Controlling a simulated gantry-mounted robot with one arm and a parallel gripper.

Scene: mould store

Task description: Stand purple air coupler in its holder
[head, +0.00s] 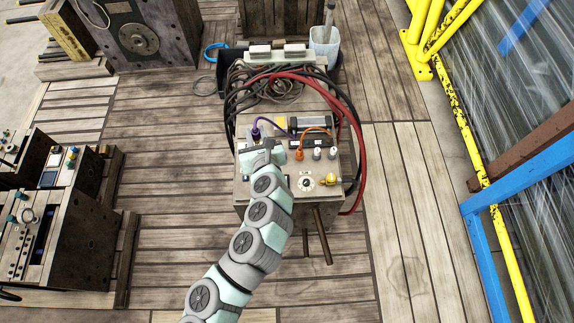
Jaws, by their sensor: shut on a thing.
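The purple air coupler (256,133) shows in the head view at the left of the panel on top of the wooden box, with a purple hose curving from it. My gripper (262,146) is at the coupler, shut on it, and partly hides its lower end. I cannot tell whether the coupler is seated or held clear of the panel. Its holder is not clearly visible; the panel just around my gripper is covered by it.
An orange coupler (299,154) with an orange hose and two grey fittings (316,153) stand close to the right. A gauge (306,183) and brass valve (328,179) sit at the front. Red hoses (357,150) hang over the right side. Yellow rails (459,110) stand farther right.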

